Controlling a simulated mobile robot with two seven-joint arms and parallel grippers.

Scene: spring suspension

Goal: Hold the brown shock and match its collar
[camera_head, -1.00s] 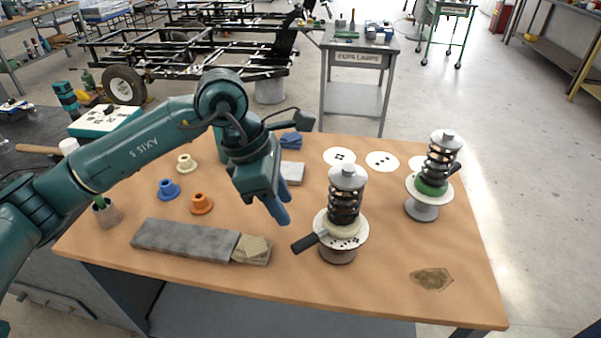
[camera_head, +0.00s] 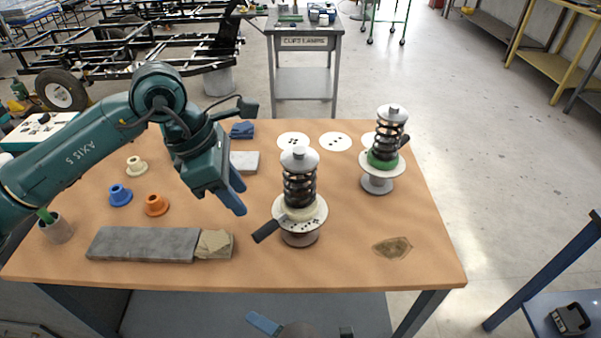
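The brown-based shock (camera_head: 300,238) stands upright near the table's middle, with a dark coil spring, a grey top cap and a cream collar (camera_head: 300,211) under the spring. A white plate with dark dots and a black handle (camera_head: 267,231) sits below the collar. A second shock (camera_head: 377,182) with a green collar (camera_head: 382,160) stands behind to the right. Loose cream (camera_head: 136,166), blue (camera_head: 120,195) and orange (camera_head: 156,205) collars lie on the left. My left gripper (camera_head: 242,199) is open and empty, left of the brown shock and apart from it. My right gripper does not show.
A grey slab (camera_head: 145,244) with a tan pad (camera_head: 213,243) lies along the front left. A cup (camera_head: 56,230) stands at the left edge. White dotted discs (camera_head: 335,142) lie at the back. A brown patch (camera_head: 392,247) marks the otherwise clear front right.

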